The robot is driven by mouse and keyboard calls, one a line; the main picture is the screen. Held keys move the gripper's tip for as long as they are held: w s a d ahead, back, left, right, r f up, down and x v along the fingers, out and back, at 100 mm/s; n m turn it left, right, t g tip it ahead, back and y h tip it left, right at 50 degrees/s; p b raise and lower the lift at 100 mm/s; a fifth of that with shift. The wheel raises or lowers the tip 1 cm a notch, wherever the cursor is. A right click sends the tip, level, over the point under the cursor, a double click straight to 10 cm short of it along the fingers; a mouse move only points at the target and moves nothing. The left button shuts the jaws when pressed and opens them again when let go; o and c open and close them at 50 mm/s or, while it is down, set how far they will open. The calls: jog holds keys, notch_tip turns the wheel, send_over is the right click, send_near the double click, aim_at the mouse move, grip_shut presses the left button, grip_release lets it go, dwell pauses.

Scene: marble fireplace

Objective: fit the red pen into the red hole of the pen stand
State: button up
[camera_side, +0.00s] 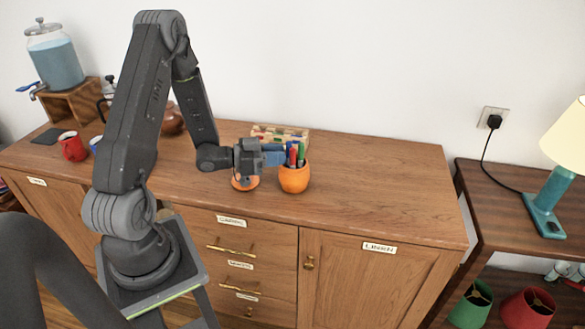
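An orange pot (294,180) stands on the wooden sideboard near its middle, with several pens upright in it. A red pen (293,156) shows in the pot beside a green pen (301,152) and blue ones. My gripper (275,155) reaches in from the left, its blue fingers right beside the pens; I cannot tell whether they touch. Whether the fingers are open or shut is too small to see. A pale block with coloured marks (281,136) lies behind the pot, partly hidden; it may be the pen stand, but no red hole can be made out.
A small orange object (245,184) sits under my gripper, partly hidden. A red mug (72,147) and a drink dispenser (55,58) stand at the far left. The sideboard top (385,185) is clear right of the pot. A lamp (552,190) stands on a side table.

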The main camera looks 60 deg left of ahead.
jog(key=x, duration=0.2)
jog(key=shift+w+d, duration=0.1)
jog(key=shift+w, duration=0.2)
jog(key=shift+c, duration=0.5)
grip_shut()
jog(key=shift+r, duration=0.1)
